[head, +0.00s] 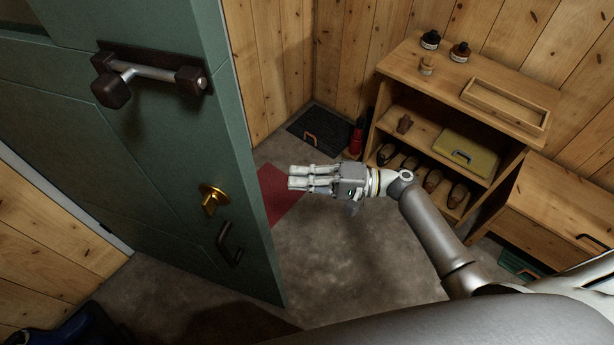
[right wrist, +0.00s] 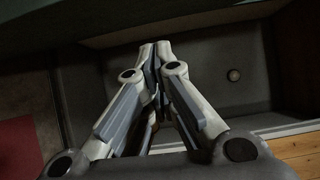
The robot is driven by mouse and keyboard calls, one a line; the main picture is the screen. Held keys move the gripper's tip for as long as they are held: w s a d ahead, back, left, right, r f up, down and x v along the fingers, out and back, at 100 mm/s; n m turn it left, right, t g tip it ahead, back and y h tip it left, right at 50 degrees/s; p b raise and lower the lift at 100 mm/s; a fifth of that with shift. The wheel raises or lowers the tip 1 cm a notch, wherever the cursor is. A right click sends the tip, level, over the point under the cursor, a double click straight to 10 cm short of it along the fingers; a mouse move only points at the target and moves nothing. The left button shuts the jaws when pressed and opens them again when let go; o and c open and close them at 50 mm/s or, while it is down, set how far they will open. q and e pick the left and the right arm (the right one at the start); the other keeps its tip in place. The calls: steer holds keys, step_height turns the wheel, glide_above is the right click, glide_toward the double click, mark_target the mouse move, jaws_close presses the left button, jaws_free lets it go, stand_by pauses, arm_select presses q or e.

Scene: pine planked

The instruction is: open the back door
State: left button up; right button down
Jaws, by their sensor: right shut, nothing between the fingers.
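The green door (head: 165,170) fills the left of the head view. Its right edge stands in front of the floor and a red mat, with no frame seen against that edge; how far it is swung I cannot tell. It bears a dark bolt (head: 150,73) with a steel bar at the top, a brass latch knob (head: 212,197) and a dark pull handle (head: 229,244) below. My right gripper (head: 289,177) is shut and empty, to the right of the door edge and apart from the handle in the picture. Its closed fingers also show in the right wrist view (right wrist: 155,50). My left gripper is out of view.
A wooden shelf unit (head: 455,93) with bottles, a tray and shoes stands at the right, beside a low wooden cabinet (head: 550,208). A red mat (head: 280,192) and a dark mat (head: 318,133) lie on the floor. Bare concrete floor (head: 345,260) lies below my right gripper.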

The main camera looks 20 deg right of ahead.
steer(key=s+a+p, duration=0.1)
steer(key=a+p, duration=0.3)
steer(key=a, duration=0.4)
steer(key=shift+s, duration=0.15)
